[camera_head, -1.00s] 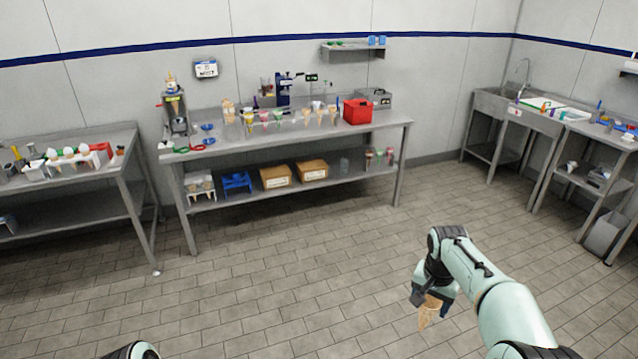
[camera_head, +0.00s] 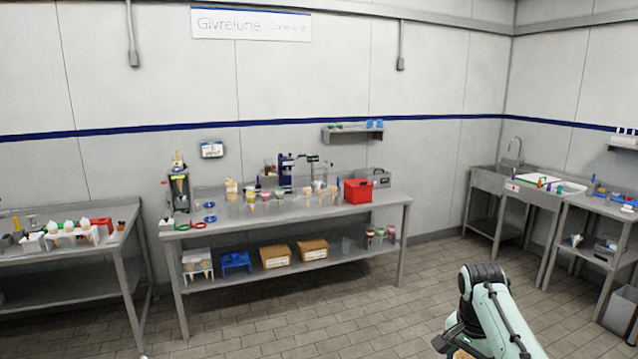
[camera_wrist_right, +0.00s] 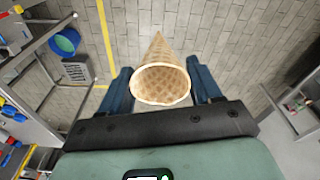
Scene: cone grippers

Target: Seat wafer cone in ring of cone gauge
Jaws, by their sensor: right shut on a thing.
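My right gripper (camera_wrist_right: 161,86) is shut on the wafer cone (camera_wrist_right: 160,82). In the right wrist view the cone lies between the two blue fingers, its open rim toward the camera and its tip pointing away. In the head view my right arm comes in at the lower right, and only a sliver of the cone (camera_head: 463,354) shows at the bottom edge. The cone gauge and its ring cannot be made out for certain among the small things on the far middle table (camera_head: 340,210). My left gripper is not in view.
The middle table holds several cones in stands, a red box (camera_head: 357,191) and a blue device (camera_head: 286,170). Cardboard boxes (camera_head: 275,256) and a blue rack (camera_head: 236,262) sit on its lower shelf. Another table stands left, a sink (camera_head: 490,180) right. Open tiled floor lies before the middle table.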

